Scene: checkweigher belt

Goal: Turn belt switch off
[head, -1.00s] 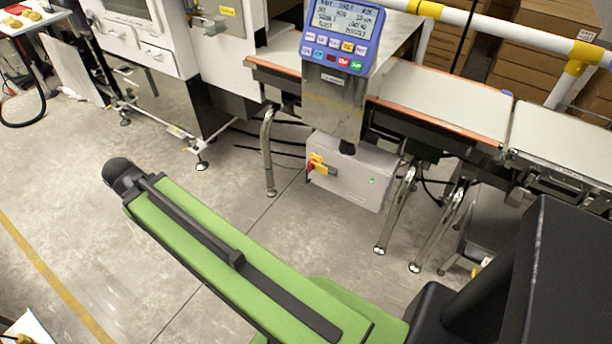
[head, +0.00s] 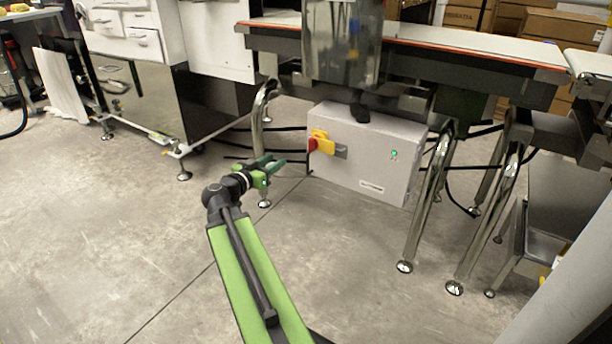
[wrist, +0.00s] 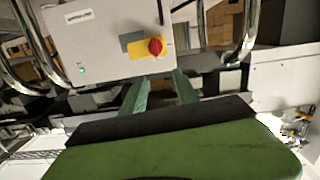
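The belt switch is a red knob on a yellow plate (head: 322,142), on the left part of a light grey control box (head: 365,165) under the belt. In the wrist view the red knob (wrist: 155,47) and the yellow plate (wrist: 138,55) lie just beyond my fingertips. A green lamp (head: 394,155) on the box is lit. My gripper (head: 279,160) is open and empty, to the left of the switch and a little lower in the head view. Its two green fingers stand apart in the wrist view (wrist: 160,80), with a gap to the knob.
Steel legs (head: 430,200) stand right of the box, and another leg (head: 258,130) stands behind my gripper at left. Black cables run behind the box. The conveyor belt (head: 480,43) passes above. A white cabinet (head: 130,35) is at upper left. The floor in front is clear.

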